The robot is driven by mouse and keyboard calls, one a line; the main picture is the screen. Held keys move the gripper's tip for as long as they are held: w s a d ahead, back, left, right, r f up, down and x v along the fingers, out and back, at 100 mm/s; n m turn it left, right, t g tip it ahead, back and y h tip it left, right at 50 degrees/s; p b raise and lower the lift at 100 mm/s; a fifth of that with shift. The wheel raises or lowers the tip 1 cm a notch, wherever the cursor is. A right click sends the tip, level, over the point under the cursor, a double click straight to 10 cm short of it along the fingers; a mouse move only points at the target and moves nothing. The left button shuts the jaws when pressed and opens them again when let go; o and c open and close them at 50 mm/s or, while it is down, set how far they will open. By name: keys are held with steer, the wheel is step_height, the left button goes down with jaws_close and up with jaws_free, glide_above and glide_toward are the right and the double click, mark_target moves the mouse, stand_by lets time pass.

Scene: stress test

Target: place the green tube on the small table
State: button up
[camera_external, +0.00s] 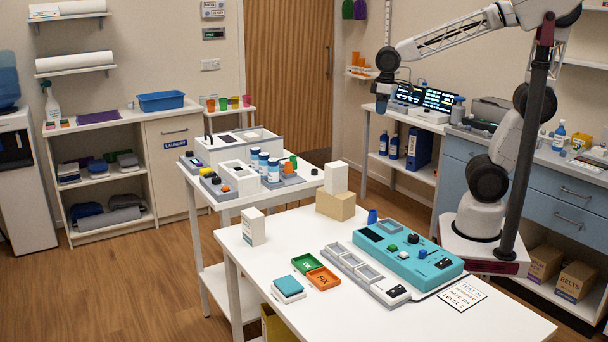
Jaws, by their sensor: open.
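My gripper (382,104) hangs at the end of my raised arm, pointing down in front of the back wall and well above the white front table. It is open, and nothing shows between its fingers. A small green cylinder (293,161) stands beside an orange bottle on the white cart, left of and below my gripper in the picture; it may be the green tube, but it is too small to be sure. A small white side table (241,112) stands against the back wall by the door. It carries several coloured cups, one of them green (234,102).
The white front table (320,225) holds a teal device (408,255), grey trays, green and orange trays, boxes and a blue cup (372,216). The cart (205,190) is crowded with white-and-blue bottles (264,163) and devices. A bench with screens (438,100) stands behind my gripper.

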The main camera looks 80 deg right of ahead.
steer(key=s+f+m+t, duration=0.1)
steer(key=s+f, duration=0.2)
steer(key=s, duration=1)
steer(key=shift+s+a+f, duration=0.15)
steer(key=shift+s+a, duration=0.05)
